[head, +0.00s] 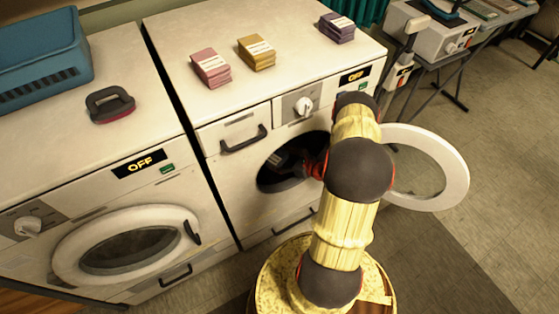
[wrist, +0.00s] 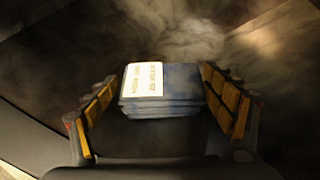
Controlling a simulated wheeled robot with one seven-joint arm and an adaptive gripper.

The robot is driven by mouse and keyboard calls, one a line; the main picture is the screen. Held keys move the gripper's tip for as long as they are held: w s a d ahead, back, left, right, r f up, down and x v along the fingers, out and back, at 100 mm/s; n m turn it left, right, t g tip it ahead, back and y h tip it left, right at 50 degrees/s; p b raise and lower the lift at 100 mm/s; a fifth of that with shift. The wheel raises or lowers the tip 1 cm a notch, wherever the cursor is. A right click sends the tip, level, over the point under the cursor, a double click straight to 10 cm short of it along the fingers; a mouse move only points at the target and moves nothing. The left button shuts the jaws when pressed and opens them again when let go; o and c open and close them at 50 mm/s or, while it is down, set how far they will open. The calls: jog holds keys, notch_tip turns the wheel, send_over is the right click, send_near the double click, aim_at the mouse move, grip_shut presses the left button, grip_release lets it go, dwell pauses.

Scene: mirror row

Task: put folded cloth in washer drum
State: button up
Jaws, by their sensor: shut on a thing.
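A blue-grey folded cloth (wrist: 182,92) with a pale printed label sits between the two fingers of my gripper (wrist: 158,80) in the wrist view. The fingers are shut on its sides. In the head view my gripper (head: 296,164) reaches through the round opening of the right washer's drum (head: 268,182), and my arm hides part of that opening. The right washer's door (head: 455,168) is swung open to the right. The inside of the drum is dark, and the wrist view shows blurred grey surfaces around the cloth.
Pink (head: 210,67), yellow (head: 256,53) and purple (head: 337,27) folded cloths lie on the right washer's top. The left washer (head: 130,240) has its door shut. A blue basket (head: 40,60) and a dark handled object (head: 110,103) sit on its top.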

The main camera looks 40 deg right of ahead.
jog(key=shift+f, duration=0.25)
jog(key=o, duration=1.1)
jog(key=shift+o, duration=0.3)
jog(key=shift+s+r, duration=0.1)
jog(key=shift+r, duration=0.05)
jog(key=p+v, duration=0.4)
jog(key=v, duration=0.7)
jog(key=shift+s+d, duration=0.1)
jog(key=shift+d, duration=0.05)
jog(key=shift+s, duration=0.3)
